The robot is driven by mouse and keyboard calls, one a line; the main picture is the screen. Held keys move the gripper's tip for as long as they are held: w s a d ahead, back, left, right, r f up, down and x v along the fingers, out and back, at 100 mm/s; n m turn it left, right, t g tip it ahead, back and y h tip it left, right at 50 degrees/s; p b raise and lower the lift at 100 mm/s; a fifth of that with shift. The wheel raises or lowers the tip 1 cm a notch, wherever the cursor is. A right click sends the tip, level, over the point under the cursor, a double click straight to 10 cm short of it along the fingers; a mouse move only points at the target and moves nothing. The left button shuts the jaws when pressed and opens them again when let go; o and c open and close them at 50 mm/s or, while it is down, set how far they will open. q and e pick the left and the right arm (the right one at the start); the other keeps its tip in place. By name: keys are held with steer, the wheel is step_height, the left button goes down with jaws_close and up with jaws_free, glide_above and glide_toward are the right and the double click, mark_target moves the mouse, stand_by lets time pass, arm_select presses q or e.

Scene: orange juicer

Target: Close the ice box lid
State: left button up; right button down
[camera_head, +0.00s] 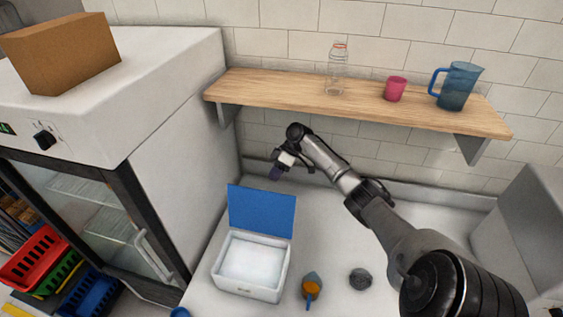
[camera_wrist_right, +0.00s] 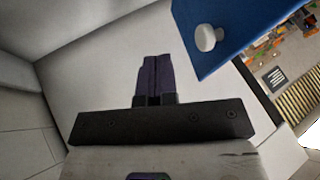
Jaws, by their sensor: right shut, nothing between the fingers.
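The ice box (camera_head: 247,285) is a white box on the counter, with a pale interior in the head view. Its blue lid (camera_head: 262,212) stands raised at the box's back edge. In the right wrist view the lid (camera_wrist_right: 235,25) shows at the upper right with a white round knob (camera_wrist_right: 208,37). My right gripper (camera_head: 275,173) is behind and above the lid, apart from it. Its dark fingers (camera_wrist_right: 154,78) are together and empty in the right wrist view. My left gripper is not in view.
An orange-filled jug (camera_head: 311,288) and a dark round item (camera_head: 360,278) stand right of the box. A wooden shelf (camera_head: 350,100) with a bottle (camera_head: 337,70), pink cup (camera_head: 395,89) and blue pitcher (camera_head: 457,86) hangs above. A white fridge cabinet (camera_head: 170,130) stands left.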

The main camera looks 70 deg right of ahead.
steer(key=a+p, duration=0.1)
steer(key=a, duration=0.1)
steer(key=a+p, duration=0.1)
steer(key=a, duration=0.1)
steer(key=shift+a+f, duration=0.2)
steer(key=shift+a, duration=0.2)
